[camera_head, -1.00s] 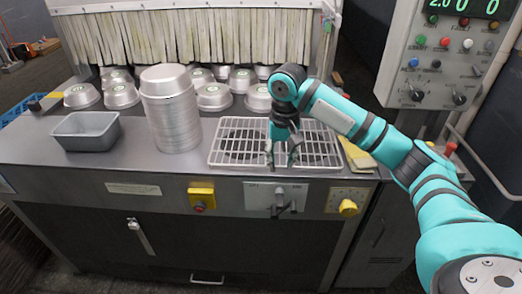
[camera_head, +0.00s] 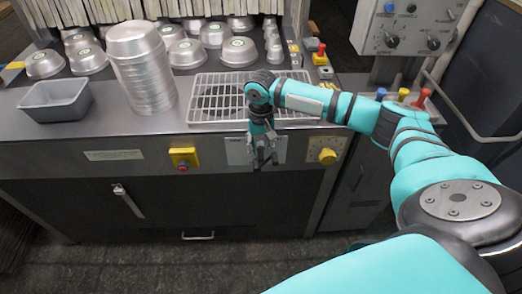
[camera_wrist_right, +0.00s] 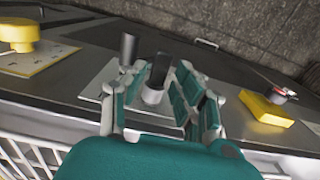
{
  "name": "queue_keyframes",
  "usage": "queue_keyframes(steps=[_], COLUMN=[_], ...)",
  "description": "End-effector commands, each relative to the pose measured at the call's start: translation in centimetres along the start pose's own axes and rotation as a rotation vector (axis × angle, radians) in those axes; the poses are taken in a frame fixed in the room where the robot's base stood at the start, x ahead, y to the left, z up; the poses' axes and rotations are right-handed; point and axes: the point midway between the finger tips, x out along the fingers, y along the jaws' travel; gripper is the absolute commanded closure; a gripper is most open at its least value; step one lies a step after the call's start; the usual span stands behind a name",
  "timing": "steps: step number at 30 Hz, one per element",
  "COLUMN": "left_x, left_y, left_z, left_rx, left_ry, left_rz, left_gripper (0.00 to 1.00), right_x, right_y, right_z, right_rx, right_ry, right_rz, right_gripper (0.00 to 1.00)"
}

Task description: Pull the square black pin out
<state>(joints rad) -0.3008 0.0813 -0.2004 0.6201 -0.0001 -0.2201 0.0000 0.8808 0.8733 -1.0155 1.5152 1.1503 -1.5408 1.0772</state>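The square black pin (camera_wrist_right: 160,69) stands out from a light round base on a pale plate (camera_wrist_right: 88,90) in the right wrist view. A grey round pin (camera_wrist_right: 128,48) stands beside it on the left. My right gripper (camera_wrist_right: 163,82) is open, with its fingers on either side of the black pin. I cannot tell whether they touch it. In the head view, my right gripper (camera_head: 263,160) is in front of the white plate (camera_head: 237,151) on the machine's front, and it hides the black pin. My left gripper is not in view.
A yellow knob (camera_head: 327,156) is right of the plate and a yellow-and-red switch (camera_head: 184,158) is left of it. A wire rack (camera_head: 212,85) lies above on the counter. A pan stack (camera_head: 145,75) and a grey tin (camera_head: 55,101) stand left.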

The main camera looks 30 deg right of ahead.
Motion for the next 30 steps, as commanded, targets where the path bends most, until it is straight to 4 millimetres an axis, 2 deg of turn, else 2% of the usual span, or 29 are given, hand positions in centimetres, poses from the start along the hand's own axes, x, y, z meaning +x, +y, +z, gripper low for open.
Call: queue_keyframes(steps=[6, 16, 23, 26, 27, 30], left_x=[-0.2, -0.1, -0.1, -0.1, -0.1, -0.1], left_y=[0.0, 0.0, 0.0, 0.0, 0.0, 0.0], left_z=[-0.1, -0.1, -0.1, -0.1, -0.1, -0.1], left_rx=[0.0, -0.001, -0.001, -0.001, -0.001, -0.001], left_ry=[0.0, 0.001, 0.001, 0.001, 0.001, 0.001], left_rz=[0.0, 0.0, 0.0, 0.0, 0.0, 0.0], left_gripper=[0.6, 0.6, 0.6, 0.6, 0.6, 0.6], right_x=[2.0, 2.4, 2.4, 2.3, 2.3, 2.3], right_y=[0.0, 0.0, 0.0, 0.0, 0.0, 0.0], right_z=[0.0, 0.0, 0.0, 0.0, 0.0, 0.0], right_rx=[-0.001, -0.001, -0.001, -0.001, -0.001, -0.001], right_ry=[0.0, 0.001, 0.001, 0.001, 0.001, 0.001], right_rz=[0.0, 0.0, 0.0, 0.0, 0.0, 0.0], right_gripper=[0.69, 0.69, 0.98, 1.0, 0.85, 0.98])
